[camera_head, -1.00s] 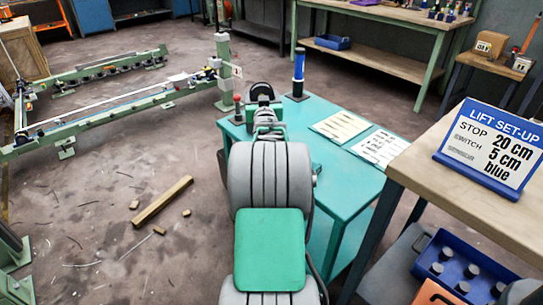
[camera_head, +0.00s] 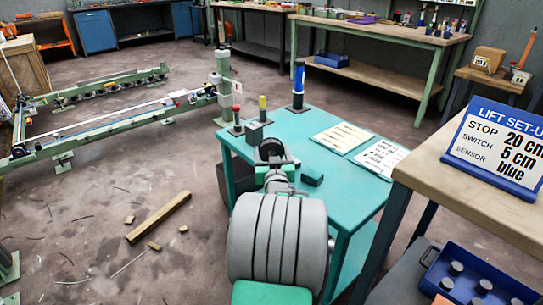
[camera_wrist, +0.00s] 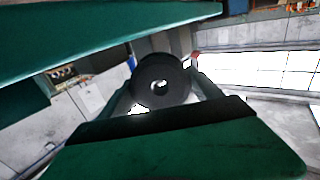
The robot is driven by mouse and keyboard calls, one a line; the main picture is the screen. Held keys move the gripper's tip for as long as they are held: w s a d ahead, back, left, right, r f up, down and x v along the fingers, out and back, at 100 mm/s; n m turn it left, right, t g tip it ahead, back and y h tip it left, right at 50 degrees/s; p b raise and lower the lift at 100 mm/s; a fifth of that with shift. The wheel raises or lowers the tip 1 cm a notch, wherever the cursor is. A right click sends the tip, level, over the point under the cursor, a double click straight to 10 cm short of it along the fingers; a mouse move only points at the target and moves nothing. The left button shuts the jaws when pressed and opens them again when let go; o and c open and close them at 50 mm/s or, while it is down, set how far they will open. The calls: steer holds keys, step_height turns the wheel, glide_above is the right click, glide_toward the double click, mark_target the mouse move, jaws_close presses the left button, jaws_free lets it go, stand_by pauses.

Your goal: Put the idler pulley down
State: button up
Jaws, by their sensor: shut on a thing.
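The idler pulley (camera_head: 271,150) is a black wheel at the end of my arm, over the near left part of the teal table. In the wrist view the pulley (camera_wrist: 160,80) faces the camera, with a pale centre and a small hole. My gripper (camera_head: 276,165) is shut on it, and the fingers show on either side of it in the wrist view. I cannot tell whether the pulley touches the tabletop.
Posts with red (camera_head: 237,115), yellow (camera_head: 262,108) and blue (camera_head: 298,85) tops stand along the table's far side. A small teal block (camera_head: 313,177) lies right of my gripper. Two printed sheets (camera_head: 343,137) cover the right side. A set-up sign (camera_head: 497,147) stands on a wooden bench.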

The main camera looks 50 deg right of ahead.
steer(key=shift+f+b, duration=0.3)
steer(key=shift+b, duration=0.2)
steer(key=shift+f+b, duration=0.25)
steer(key=shift+b, duration=0.05)
steer(key=shift+r, duration=0.1)
steer(key=o, duration=1.5)
